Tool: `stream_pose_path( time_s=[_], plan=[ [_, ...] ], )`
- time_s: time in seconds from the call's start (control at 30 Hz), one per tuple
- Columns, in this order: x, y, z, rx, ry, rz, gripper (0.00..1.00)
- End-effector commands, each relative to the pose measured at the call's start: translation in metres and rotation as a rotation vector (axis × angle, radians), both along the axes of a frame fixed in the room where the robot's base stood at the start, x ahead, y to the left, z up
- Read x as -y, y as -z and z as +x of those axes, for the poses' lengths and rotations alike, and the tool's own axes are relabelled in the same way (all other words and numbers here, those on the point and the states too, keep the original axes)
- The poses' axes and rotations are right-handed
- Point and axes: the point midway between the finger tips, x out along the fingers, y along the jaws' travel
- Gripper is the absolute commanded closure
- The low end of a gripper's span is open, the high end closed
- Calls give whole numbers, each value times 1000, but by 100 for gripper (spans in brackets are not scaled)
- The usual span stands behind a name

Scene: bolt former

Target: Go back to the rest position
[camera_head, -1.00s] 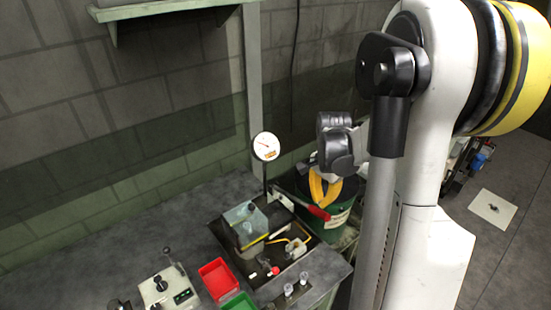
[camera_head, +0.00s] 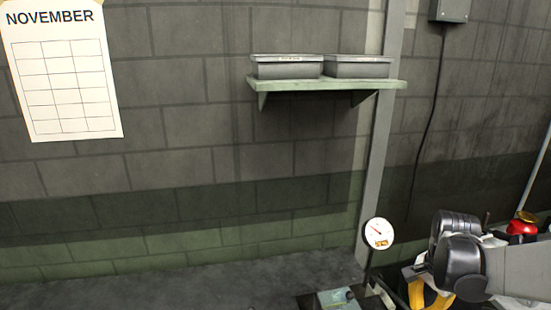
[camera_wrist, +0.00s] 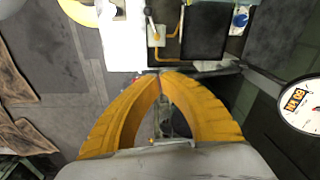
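My gripper (camera_wrist: 160,76) shows in the wrist view with its two yellow curved fingers meeting at the tips and nothing visible held between them. In the head view my gripper (camera_head: 430,302) is at the bottom right, to the right of the round gauge (camera_head: 378,233), and the bottom edge of the picture cuts it off. The gauge also shows at the right edge of the wrist view (camera_wrist: 300,104).
A wall shelf (camera_head: 330,85) holds two grey bins (camera_head: 287,67) (camera_head: 358,67). A November calendar (camera_head: 62,75) hangs at left. A grey post (camera_head: 383,140) stands behind the gauge. Something red (camera_head: 522,228) lies beyond my arm.

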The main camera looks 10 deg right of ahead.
Motion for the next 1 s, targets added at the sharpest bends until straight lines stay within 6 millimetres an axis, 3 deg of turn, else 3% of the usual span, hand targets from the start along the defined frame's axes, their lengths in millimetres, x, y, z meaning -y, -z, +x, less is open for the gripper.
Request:
stream_pose_path(
  time_s=[0.1, 0.3, 0.5, 0.7, 1.0],
  plan=[
    [-51, -5, -2, 81, -244, -60, 100],
    [-129, -11, -19, 230, -670, -186, 100],
    [-188, -1, -46, 362, -1028, -316, 100],
    [-215, 7, -61, 434, -1211, -396, 100],
    [-218, 6, -63, 446, -1239, -410, 100]
  ],
)
